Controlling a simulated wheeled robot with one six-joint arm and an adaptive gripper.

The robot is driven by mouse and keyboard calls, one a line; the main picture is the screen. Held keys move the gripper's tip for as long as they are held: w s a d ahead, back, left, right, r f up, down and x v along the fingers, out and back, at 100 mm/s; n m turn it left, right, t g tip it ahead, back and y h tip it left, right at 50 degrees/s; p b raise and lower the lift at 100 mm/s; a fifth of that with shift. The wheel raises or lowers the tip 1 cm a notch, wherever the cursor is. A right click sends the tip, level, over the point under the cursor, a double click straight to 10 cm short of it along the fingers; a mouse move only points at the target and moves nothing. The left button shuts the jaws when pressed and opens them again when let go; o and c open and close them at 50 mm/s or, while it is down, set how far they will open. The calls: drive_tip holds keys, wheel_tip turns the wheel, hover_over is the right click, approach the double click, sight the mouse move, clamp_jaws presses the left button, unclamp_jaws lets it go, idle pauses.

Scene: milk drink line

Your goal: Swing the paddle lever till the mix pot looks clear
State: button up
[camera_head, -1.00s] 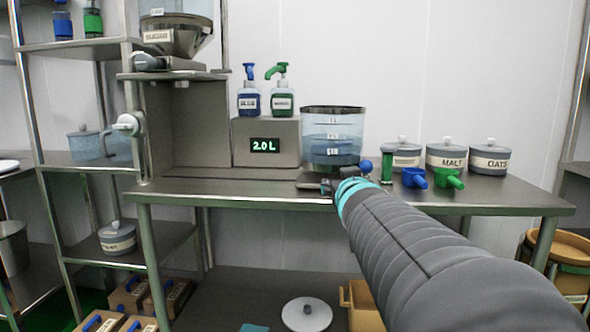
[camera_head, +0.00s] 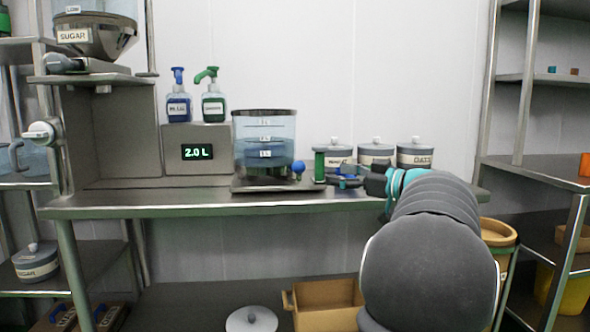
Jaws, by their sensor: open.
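The mix pot (camera_head: 264,128) is a clear, dark-rimmed vessel on a dark base at the middle of the counter. It holds bluish liquid, with a darker band low down. A blue ball knob (camera_head: 298,167), apparently the paddle lever's end, stands at the pot's lower right. My gripper (camera_head: 347,180) is open at counter height, to the right of the pot and knob, apart from both.
A green upright cylinder (camera_head: 319,165) stands between knob and gripper. Lidded canisters (camera_head: 415,155) line the counter's back right. A grey box with a 2.0 L display (camera_head: 197,152) and two pump bottles (camera_head: 213,106) are left of the pot. The front counter (camera_head: 180,200) is clear.

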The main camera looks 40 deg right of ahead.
sight(298, 167)
drive_tip(key=x, duration=1.3)
drive_tip(key=shift+s, duration=0.1)
clamp_jaws()
